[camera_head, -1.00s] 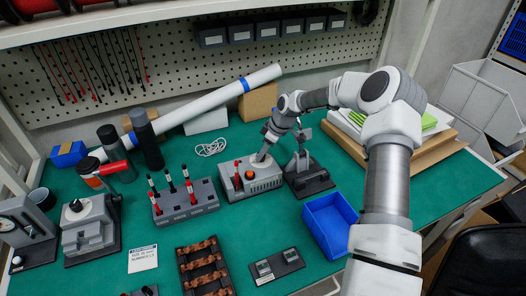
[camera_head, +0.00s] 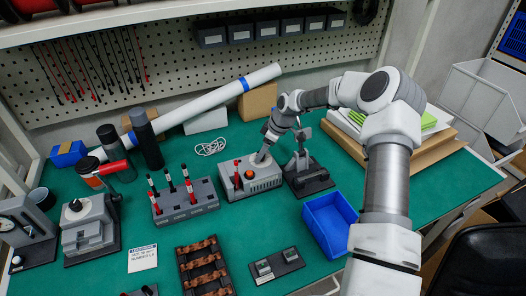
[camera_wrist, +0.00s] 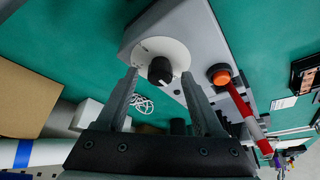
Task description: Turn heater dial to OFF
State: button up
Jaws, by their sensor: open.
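The heater is a grey box (camera_head: 262,185) on the green bench, seen in the head view with an orange button (camera_head: 249,174) on top. In the wrist view its dial is a black knob (camera_wrist: 160,70) on a white round plate (camera_wrist: 150,48), and the orange button (camera_wrist: 221,76) is to its right. My gripper (camera_wrist: 160,84) is open, with one finger on each side of the black knob in the picture. I cannot tell whether the fingers touch it. In the head view my gripper (camera_head: 262,155) is at the heater's top and hides the dial.
A red-and-white tool (camera_wrist: 245,110) stands beside the orange button. A grey press stand (camera_head: 308,175) is close to the heater's right, and a rack of red-handled tools (camera_head: 186,205) is to its left. A blue tray (camera_head: 328,222) lies in front.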

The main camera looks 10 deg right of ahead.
jog(key=v, duration=1.7)
jog(key=shift+d+p, duration=0.2)
jog(key=shift+p, duration=0.2)
jog(key=shift+s+r, duration=0.1)
jog(key=shift+r, duration=0.05)
